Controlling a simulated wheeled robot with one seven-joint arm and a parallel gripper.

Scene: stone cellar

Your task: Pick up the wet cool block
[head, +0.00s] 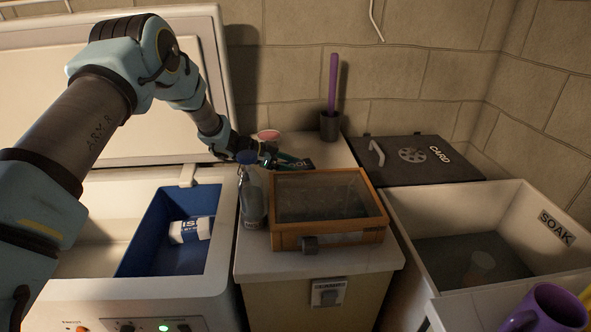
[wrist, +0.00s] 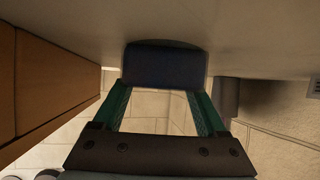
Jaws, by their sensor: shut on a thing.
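My gripper (head: 296,162) is behind the wooden-framed glass box in the head view, low over the counter. In the wrist view my gripper (wrist: 165,88) has its two green fingers on either side of a dark blue block (wrist: 165,64). The fingers are shut on this block, which lies across their tips beside the counter surface. I cannot tell whether it touches the counter. In the head view the block is small, dark and mostly hidden by the fingers. Whether it is wet or cool does not show.
The wooden-framed box (head: 286,242) and a bottle (head: 251,205) stand close in front of my gripper. Behind are a pinkish-lidded tub (head: 268,136) and a dark holder (head: 330,127) with a purple handle. A SOAK basin (head: 420,215) is right; a blue bin (head: 150,235) is left.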

